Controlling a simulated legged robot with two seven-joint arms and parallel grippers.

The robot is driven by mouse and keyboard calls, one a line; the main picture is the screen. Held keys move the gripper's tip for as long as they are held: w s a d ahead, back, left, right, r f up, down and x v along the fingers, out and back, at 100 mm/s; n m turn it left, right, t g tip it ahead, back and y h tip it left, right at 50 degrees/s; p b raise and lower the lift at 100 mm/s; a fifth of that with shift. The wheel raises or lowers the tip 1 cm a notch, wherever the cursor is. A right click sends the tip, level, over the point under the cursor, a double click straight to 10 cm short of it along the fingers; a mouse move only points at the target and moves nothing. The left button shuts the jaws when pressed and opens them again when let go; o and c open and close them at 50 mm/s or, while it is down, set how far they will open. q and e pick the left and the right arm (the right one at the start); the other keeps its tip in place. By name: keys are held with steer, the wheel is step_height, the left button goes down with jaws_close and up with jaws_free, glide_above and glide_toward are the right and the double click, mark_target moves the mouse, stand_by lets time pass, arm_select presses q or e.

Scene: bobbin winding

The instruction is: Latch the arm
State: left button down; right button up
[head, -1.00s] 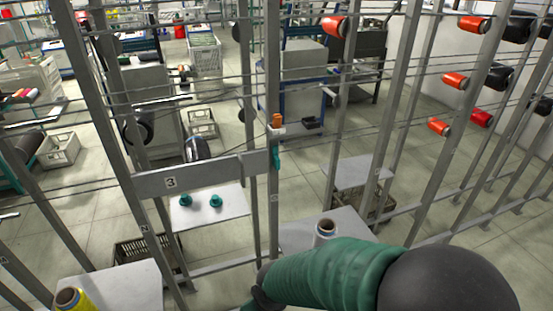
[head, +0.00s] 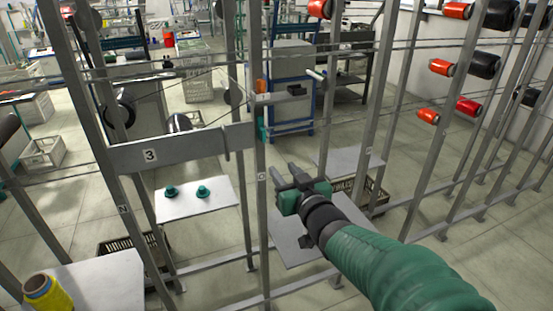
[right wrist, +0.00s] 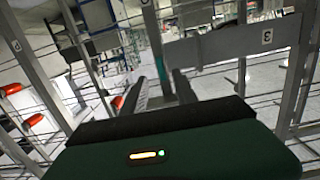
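I cannot tell whether the arm is latched. My right gripper (head: 286,177) is open and empty, right of the post and lower than the teal piece in the picture. In the right wrist view its two dark fingers (right wrist: 161,88) stand apart, with teal (right wrist: 186,90) showing just beyond them. My left gripper is not in view.
A grey crossbar with a 3 plate (head: 180,149) spans the posts on the left. Below it, a white shelf (head: 215,205) holds two teal cones. A yellow bobbin (head: 46,293) stands at lower left. Thin rods cross the rack; orange and black spools hang at right.

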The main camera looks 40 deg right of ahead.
mark_target(264, 133)
steer(key=shift+t, duration=0.5)
steer(key=x, duration=0.5)
steer(key=r+x, duration=0.1)
steer(key=x, duration=0.5)
steer(key=d+r+b+x, duration=0.1)
steer(key=x, duration=0.4)
steer(key=shift+w+d+r, duration=0.1)
steer(key=shift+w+r, duration=0.05)
steer(key=shift+w, duration=0.15)
jaws_close()
